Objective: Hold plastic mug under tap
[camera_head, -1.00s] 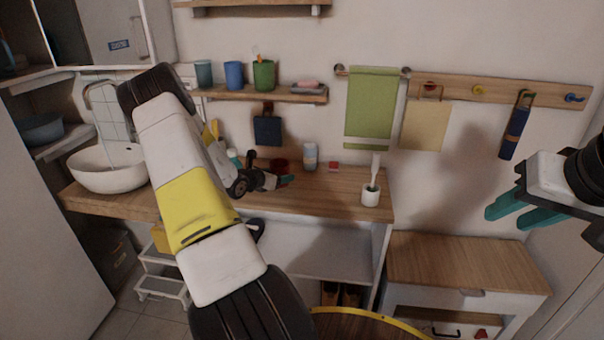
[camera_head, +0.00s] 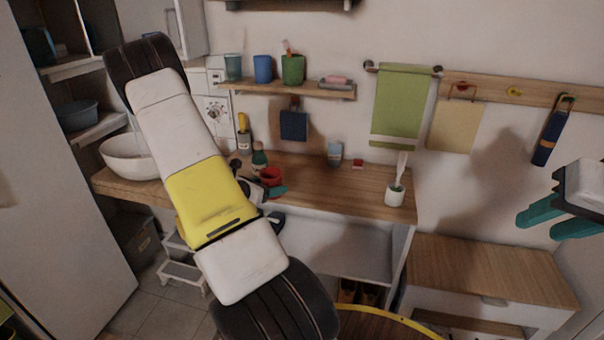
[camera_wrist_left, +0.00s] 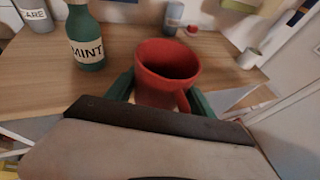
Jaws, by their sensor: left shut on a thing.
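A red plastic mug (camera_wrist_left: 164,75) sits upright between the green fingers of my left gripper (camera_wrist_left: 160,95) in the left wrist view. The left gripper is shut on it. In the head view the mug (camera_head: 271,175) shows above the wooden counter, partly hidden by my left arm. From these views I cannot tell if the mug touches the counter. The white basin (camera_head: 130,158) is at the left end of the counter, partly behind my arm. The tap is hidden behind my arm. My right gripper (camera_head: 545,222) is at the right edge, open and empty, its teal fingers apart.
A green bottle marked MINT (camera_wrist_left: 86,38) stands just left of the mug. A cup with a brush (camera_head: 395,192) stands at the counter's right end (camera_head: 340,190). A shelf with cups (camera_head: 290,90) is above. A white cabinet door (camera_head: 60,170) is at left.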

